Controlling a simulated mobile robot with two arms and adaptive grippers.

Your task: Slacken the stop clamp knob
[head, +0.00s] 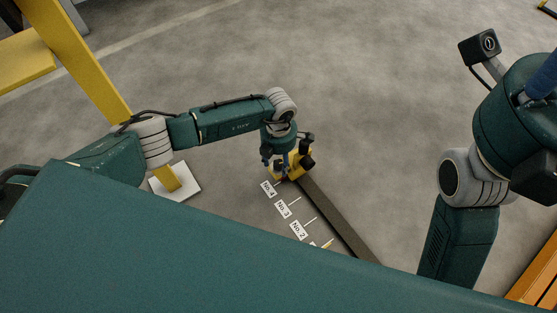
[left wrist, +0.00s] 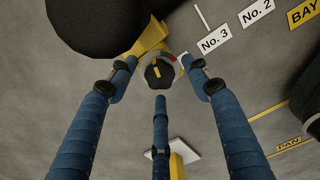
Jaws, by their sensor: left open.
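The stop clamp (head: 304,157) is a yellow block at the far end of a dark rail, partly hidden by my left gripper in the head view. In the left wrist view its yellow body (left wrist: 150,37) shows beyond a round black knob (left wrist: 158,73) with a yellow pointer mark. A pale ring with red and green parts surrounds the knob. My left gripper (head: 283,165) is over the clamp. Its blue fingers (left wrist: 158,76) are open and spread around the knob, with visible gaps. At the right edge of the head view, a blue part of my right gripper (head: 543,78) shows; its fingertips are hidden.
A yellow post (head: 85,65) stands at left; a white base plate (head: 187,184) lies nearby. Open floor lies beyond.

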